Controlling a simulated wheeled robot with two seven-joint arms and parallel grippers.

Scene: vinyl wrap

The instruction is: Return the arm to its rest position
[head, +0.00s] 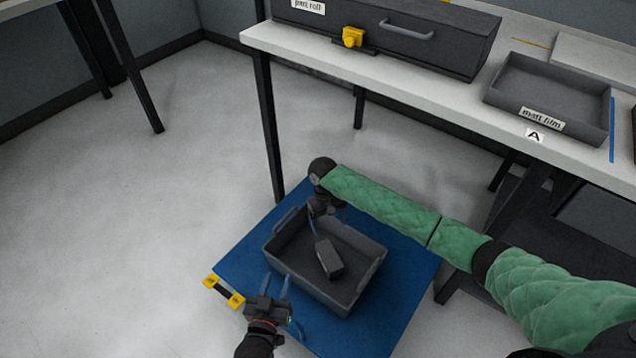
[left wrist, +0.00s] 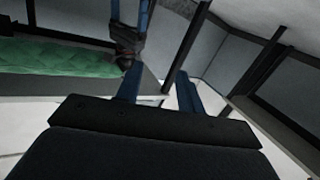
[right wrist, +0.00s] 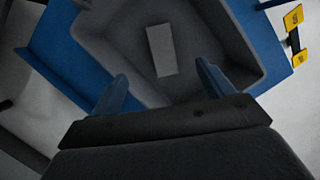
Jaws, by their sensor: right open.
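My right arm (head: 385,210), in a green quilted sleeve, reaches in from the right of the head view. Its gripper (head: 318,212) is over the far left side of a dark grey bin (head: 365,282), fingers down. In the right wrist view its two blue fingers (right wrist: 165,88) stand apart with nothing gripped; a grey block (right wrist: 160,50) lies on the bin floor beyond them. My left gripper (head: 278,280) is just outside the bin's near left side. Its fingers are apart and empty in the left wrist view (left wrist: 158,88).
The bin stands on a blue platform (head: 245,262) with a yellow-and-black piece (head: 224,291) at its left edge. A white table (head: 415,92) behind carries a dark case (head: 450,40) and a "matt film" tray (head: 560,75). Floor at left is clear.

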